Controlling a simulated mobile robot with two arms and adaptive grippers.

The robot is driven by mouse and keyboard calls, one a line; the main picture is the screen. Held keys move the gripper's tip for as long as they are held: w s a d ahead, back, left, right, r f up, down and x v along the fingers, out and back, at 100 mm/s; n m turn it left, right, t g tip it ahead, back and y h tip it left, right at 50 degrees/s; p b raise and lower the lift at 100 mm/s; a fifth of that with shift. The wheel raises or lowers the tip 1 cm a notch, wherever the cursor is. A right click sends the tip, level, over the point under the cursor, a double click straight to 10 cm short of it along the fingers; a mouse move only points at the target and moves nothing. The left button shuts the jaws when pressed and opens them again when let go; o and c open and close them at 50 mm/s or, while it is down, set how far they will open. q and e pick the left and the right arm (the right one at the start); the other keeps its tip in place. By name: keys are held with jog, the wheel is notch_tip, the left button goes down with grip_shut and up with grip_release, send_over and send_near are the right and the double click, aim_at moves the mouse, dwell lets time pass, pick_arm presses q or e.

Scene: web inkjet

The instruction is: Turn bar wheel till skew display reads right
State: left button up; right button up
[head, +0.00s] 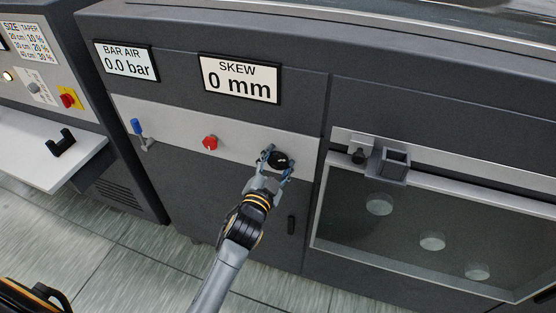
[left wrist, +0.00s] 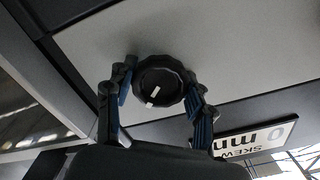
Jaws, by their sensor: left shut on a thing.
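The bar wheel (head: 280,160) is a small black knurled knob on the light panel strip of the dark machine. My left gripper (head: 275,162) is at the wheel with one finger on each side, shut on it. In the left wrist view the wheel (left wrist: 160,82) shows white marks on its face between the two blue-padded fingers (left wrist: 160,100). The skew display (head: 240,79) above reads 0 mm; part of it also shows in the left wrist view (left wrist: 258,140). My right gripper is not in view.
Left of the wheel are a red knob (head: 210,142) and a blue-handled lever (head: 138,130). The bar air display (head: 126,61) reads 0.0 bar. A framed window (head: 400,225) with a grey bracket (head: 391,165) is at right.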

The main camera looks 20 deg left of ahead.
pick_arm(q)
jog(key=o, duration=1.2)
jog(key=s, duration=1.2)
jog(key=shift+a, duration=0.2)
